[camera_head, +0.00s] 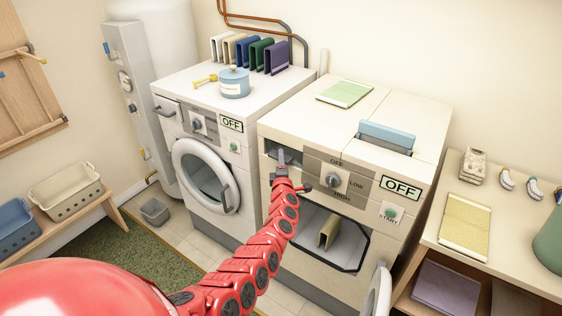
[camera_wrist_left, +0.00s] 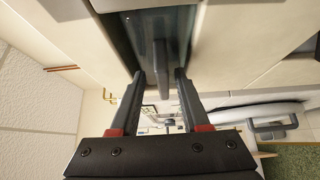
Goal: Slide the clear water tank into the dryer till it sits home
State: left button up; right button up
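The dryer (camera_head: 310,160) is the right-hand machine, with its lower door open and a beige cloth (camera_head: 328,232) inside. The clear water tank (camera_head: 270,150) shows as a bluish-grey front in the slot at the dryer's upper left. Its upright handle also shows in the left wrist view (camera_wrist_left: 161,62). My left gripper (camera_head: 283,163) is at this slot. In the wrist view the left gripper (camera_wrist_left: 158,75) is open, its fingertips apart on either side of the handle's near end. How deep the tank sits cannot be told. My right gripper is not in view.
A washer (camera_head: 195,150) with its round door ajar stands left of the dryer. The dryer's dial (camera_head: 333,180) and START button (camera_head: 391,214) are right of the slot. A blue-topped piece (camera_head: 387,137) stands up from the dryer's top. A low bench (camera_head: 480,262) is at right.

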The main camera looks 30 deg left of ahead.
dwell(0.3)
pick_arm(q)
jog(key=b+v, duration=0.1)
jog(key=v, duration=1.6)
jog(key=shift+s+b, duration=0.2)
jog(key=shift+b, duration=0.15)
